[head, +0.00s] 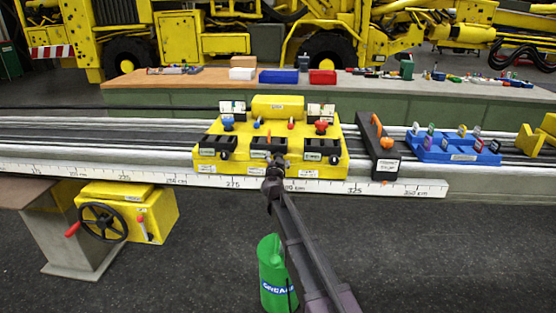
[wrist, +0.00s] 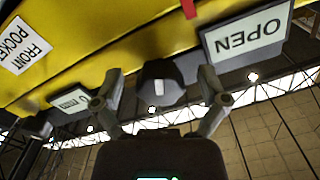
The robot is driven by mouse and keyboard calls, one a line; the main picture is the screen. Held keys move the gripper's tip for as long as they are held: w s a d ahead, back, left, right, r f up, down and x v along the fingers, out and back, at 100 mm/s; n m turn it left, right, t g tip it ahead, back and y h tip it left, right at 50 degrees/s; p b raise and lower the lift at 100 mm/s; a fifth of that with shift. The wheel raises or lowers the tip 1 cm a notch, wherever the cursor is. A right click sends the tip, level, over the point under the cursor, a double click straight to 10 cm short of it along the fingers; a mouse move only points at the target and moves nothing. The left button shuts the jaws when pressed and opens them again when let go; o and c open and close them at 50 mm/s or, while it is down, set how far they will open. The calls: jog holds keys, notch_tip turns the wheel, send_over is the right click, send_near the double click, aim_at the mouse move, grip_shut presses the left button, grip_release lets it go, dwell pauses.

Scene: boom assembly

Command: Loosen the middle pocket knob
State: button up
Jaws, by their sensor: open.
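The yellow boom fixture (head: 212,167) stands on the rail, with three black-fronted pockets along its near side. My gripper (head: 275,165) is at the middle pocket and hides its knob in the head view. In the wrist view, the black middle pocket knob (wrist: 160,82) with a white mark shows between the two fingers of my open gripper (wrist: 160,92). One finger is on each side, with visible gaps; I cannot tell how deep the knob sits between them. The left knob (head: 225,155) and right knob (head: 333,159) are uncovered.
An upside-down OPEN label (wrist: 248,36) is close to the right finger in the wrist view. A black holder with an orange knob (head: 386,143) and a blue tray (head: 425,152) stand right of the fixture. A green canister (head: 270,270) is below my arm.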

jog(key=shift+s, duration=0.1)
jog(key=s, duration=1.2)
dwell(0.5)
jog(key=s+d+f+n+g+y, duration=0.2)
jog(key=s+d+f+n+g, duration=0.5)
jog(key=s+d+f+g, duration=1.05)
jog(key=s+d+m+h, duration=0.2)
jog(key=s+d, duration=0.7)
jog(key=s, duration=0.1)
notch_tip(320, 180, up, 15)
jog(key=p, duration=1.6)
jog(key=shift+s+a, duration=0.15)
jog(key=shift+a, duration=0.1)
